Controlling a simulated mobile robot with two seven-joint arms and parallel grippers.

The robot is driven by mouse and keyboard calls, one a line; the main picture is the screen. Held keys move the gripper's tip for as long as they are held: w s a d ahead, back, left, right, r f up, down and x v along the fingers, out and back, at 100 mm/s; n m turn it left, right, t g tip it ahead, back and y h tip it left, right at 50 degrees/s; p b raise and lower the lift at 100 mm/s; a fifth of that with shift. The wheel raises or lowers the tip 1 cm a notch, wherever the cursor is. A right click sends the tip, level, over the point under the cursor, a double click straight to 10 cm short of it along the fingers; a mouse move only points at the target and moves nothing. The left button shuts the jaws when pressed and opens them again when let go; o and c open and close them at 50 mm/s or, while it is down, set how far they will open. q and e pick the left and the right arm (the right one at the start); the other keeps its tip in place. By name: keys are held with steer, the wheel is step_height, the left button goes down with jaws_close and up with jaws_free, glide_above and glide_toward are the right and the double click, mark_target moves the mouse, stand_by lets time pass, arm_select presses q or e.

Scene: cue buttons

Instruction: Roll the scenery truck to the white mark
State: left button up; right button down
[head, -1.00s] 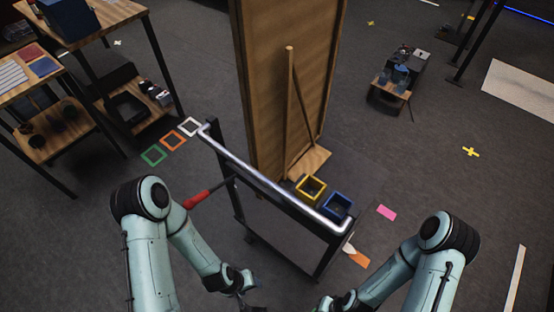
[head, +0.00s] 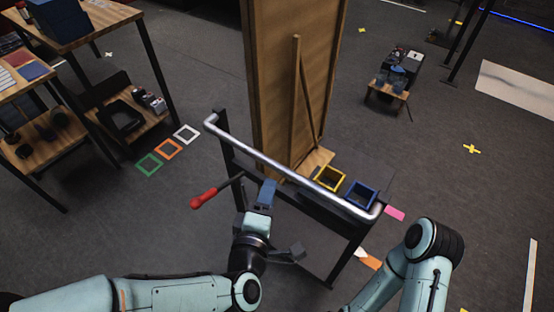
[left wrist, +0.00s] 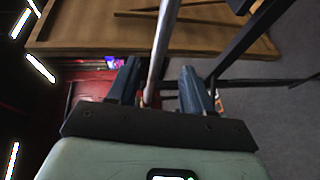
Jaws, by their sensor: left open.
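The scenery truck is a tall wooden flat (head: 292,80) on a dark wheeled frame, with a silver push bar (head: 290,168) on the near side. A lever with a red grip (head: 203,198) sticks out left of the frame. A white square outline (head: 186,134) lies on the floor left of the truck. My left gripper (head: 281,220) is open and empty, just on the near side of the bar. In the left wrist view the bar (left wrist: 160,45) runs between the open fingers (left wrist: 158,78); whether it lies within their reach I cannot tell. My right gripper is out of view.
Orange (head: 168,149) and green (head: 149,163) outlines lie beside the white one. Yellow (head: 330,178) and blue (head: 361,194) bins sit on the truck. Shelves (head: 130,125) stand left. A low cart (head: 388,92) stands behind right. Floor right of the truck is largely open.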

arm_select(q)
steer(key=p+x, duration=0.3)
steer(key=x, duration=0.9)
steer(key=shift+w+p, duration=0.2)
steer(key=shift+p, duration=0.1)
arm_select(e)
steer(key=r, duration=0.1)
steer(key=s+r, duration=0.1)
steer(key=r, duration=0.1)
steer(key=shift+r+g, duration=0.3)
arm_select(q)
steer(key=shift+f, duration=0.1)
jaws_close()
